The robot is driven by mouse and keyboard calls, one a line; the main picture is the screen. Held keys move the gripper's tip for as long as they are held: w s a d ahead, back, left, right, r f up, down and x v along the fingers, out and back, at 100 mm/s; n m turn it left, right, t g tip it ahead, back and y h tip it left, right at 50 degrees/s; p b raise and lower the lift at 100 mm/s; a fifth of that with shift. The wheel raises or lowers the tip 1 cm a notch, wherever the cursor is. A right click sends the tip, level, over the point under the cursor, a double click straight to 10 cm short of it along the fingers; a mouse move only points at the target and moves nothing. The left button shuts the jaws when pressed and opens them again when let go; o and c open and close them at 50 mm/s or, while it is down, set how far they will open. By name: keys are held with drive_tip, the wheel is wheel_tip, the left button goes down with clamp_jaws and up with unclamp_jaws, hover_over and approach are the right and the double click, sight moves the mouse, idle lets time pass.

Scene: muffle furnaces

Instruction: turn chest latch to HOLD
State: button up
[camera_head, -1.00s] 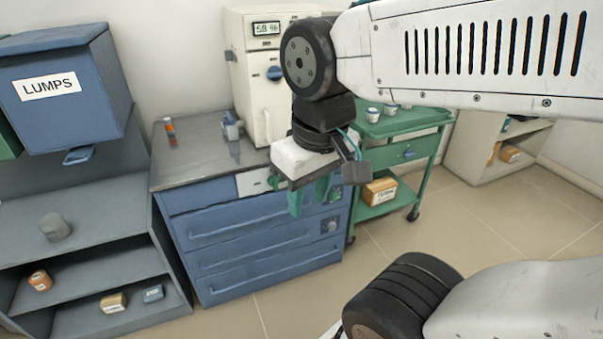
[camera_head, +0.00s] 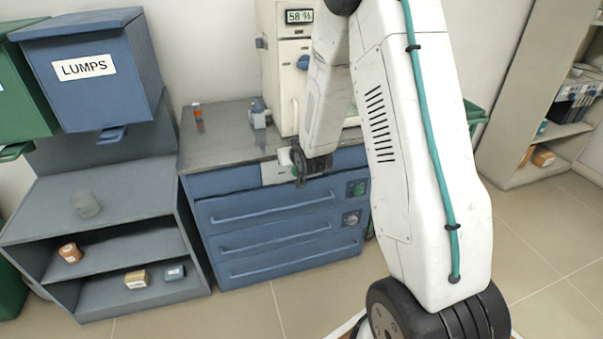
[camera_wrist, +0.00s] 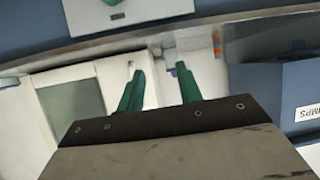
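The blue drawer chest (camera_head: 272,222) stands below a steel counter. Two round knobs sit at its right end: a green one (camera_head: 356,188) and a grey one (camera_head: 351,218); their markings are too small to read. A white plate (camera_head: 274,173) is on the chest's upper front, and in the wrist view the plate (camera_wrist: 95,14) shows a green part at the picture's top edge. I cannot tell which is the latch. My gripper (camera_wrist: 160,88) has its two green fingers apart with nothing between them. In the head view it is mostly hidden behind my arm, near the plate.
Left are a blue LUMPS bin (camera_head: 95,85) and a grey shelf (camera_head: 110,205) with small boxes. A green cart (camera_head: 475,113) is partly hidden by my arm. Floor in front is clear.

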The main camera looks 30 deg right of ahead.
drive_tip(key=s+d+f+m+t+h, duration=0.1)
drive_tip(key=s+d+f+t, duration=0.15)
drive_tip(key=f, duration=0.45)
drive_tip(key=s+d+f+t+h, duration=0.1)
drive_tip(key=d+f+t, duration=0.15)
drive_tip(key=f, duration=0.45)
drive_tip(key=x, duration=0.7)
drive_tip(key=shift+w+d, duration=0.25)
drive_tip(key=shift+w, duration=0.05)
clamp_jaws()
